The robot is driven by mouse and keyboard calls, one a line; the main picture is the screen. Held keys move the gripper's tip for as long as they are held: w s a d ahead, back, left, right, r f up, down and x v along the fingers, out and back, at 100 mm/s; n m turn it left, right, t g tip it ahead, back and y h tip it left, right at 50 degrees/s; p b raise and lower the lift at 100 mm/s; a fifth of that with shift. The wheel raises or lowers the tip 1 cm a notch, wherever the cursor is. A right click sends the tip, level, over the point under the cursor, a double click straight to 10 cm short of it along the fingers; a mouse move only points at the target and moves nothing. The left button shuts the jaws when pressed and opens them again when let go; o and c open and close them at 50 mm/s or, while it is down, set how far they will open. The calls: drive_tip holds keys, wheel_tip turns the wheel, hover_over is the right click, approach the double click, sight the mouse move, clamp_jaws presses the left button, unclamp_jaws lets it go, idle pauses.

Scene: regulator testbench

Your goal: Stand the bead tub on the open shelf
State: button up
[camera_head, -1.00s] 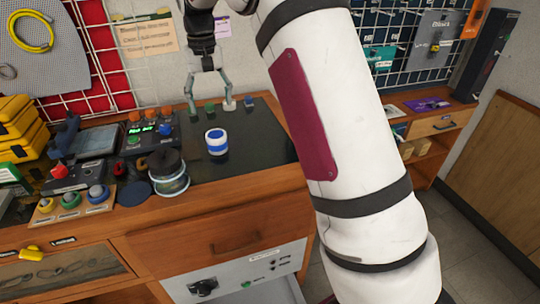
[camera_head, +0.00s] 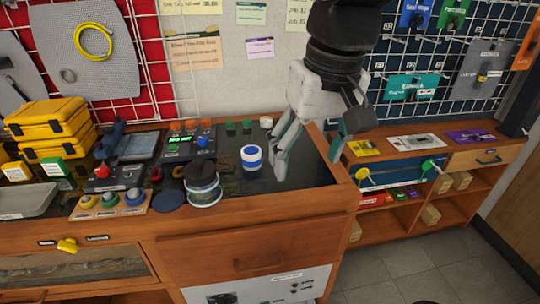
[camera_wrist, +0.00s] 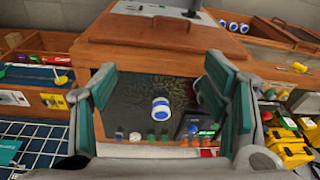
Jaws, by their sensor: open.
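A white tub with blue bands (camera_head: 252,157), which I take as the bead tub, stands upright on the dark mat of the bench. In the wrist view the tub (camera_wrist: 161,108) shows between my fingers, apart from both. My gripper (camera_head: 308,160) is open and empty, to the right of the tub above the mat's right part; its fingers also frame the wrist view (camera_wrist: 160,78). A low wooden unit with open shelf compartments (camera_head: 402,218) stands to the right of the bench. Any label on the tub is too small to read.
A clear jar with a dark top (camera_head: 203,186) stands left of the tub. Wooden blocks and coloured packs occupy parts of the shelf unit. Yellow cases (camera_head: 50,130) are stacked far left.

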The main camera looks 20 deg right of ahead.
drive_tip(key=shift+o, duration=0.4)
drive_tip(key=s+f, duration=0.5)
drive_tip(key=s, duration=0.5)
drive_tip(key=shift+s+f+n+t, duration=0.15)
drive_tip(key=shift+s+n+t, duration=0.15)
drive_tip(key=shift+n+t, duration=0.1)
drive_tip(key=w+d+r+n+h+p, duration=0.2)
drive_tip(key=w+r+n, duration=0.2)
drive_tip(key=w+n, duration=0.45)
drive_tip(key=n+t+y+p, duration=0.15)
drive_tip(key=n+p, duration=0.45)
drive_tip(key=n, duration=1.9)
hover_over(251, 150)
drive_tip(key=s+a, duration=0.1)
drive_tip(key=s, duration=0.4)
wheel_tip(251, 150, down, 7)
drive_tip(key=shift+h, duration=0.25)
drive_tip(key=b+x, duration=0.1)
drive_tip(key=x, duration=0.7)
drive_tip(key=shift+s+a, duration=0.1)
drive_tip(key=shift+x, duration=2.85)
drive_tip(key=shift+c, duration=0.6)
